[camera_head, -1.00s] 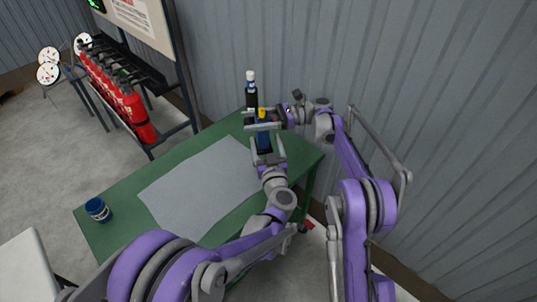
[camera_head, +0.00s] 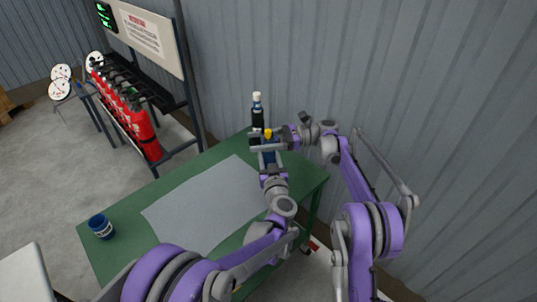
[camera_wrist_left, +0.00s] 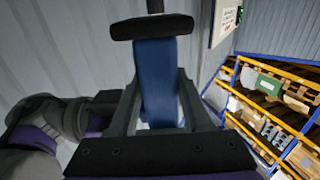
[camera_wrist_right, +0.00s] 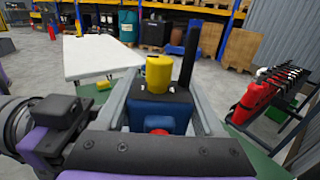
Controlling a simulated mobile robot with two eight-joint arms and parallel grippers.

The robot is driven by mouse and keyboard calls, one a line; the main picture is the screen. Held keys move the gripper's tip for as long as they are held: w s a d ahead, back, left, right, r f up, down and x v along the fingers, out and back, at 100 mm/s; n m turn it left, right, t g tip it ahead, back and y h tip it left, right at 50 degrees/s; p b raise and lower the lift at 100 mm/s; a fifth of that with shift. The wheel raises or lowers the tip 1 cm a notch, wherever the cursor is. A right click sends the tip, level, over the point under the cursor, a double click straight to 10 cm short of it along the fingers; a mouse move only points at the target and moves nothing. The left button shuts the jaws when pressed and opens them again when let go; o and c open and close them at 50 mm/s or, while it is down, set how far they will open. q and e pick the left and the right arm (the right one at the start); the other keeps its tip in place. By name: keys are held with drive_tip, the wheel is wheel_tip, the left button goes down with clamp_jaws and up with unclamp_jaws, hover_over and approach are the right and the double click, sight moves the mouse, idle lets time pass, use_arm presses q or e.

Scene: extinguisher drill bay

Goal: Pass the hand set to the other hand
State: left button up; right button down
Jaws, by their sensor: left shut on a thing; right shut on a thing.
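The hand set (camera_head: 270,157) is blue with a yellow knob (camera_wrist_right: 159,73) and a black antenna (camera_wrist_right: 188,55). It is upright above the back of the green table. My left gripper (camera_head: 273,171) is shut on its lower body, which shows between the fingers in the left wrist view (camera_wrist_left: 158,85). My right gripper (camera_head: 268,144) comes from the right and is shut on its upper part, just below the knob. In the right wrist view a red button shows on the blue body (camera_wrist_right: 170,116). The fingers hide parts of the body.
A blue jar (camera_head: 101,227) stands at the left. Red extinguishers (camera_head: 140,130) hang on a rack beyond.

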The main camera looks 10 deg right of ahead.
use_arm(q)
drive_tip(key=shift+d, duration=0.2)
clamp_jaws()
use_arm(e)
drive_tip(key=shift+a, duration=0.1)
unclamp_jaws()
use_arm(q)
drive_tip(key=shift+a, duration=0.1)
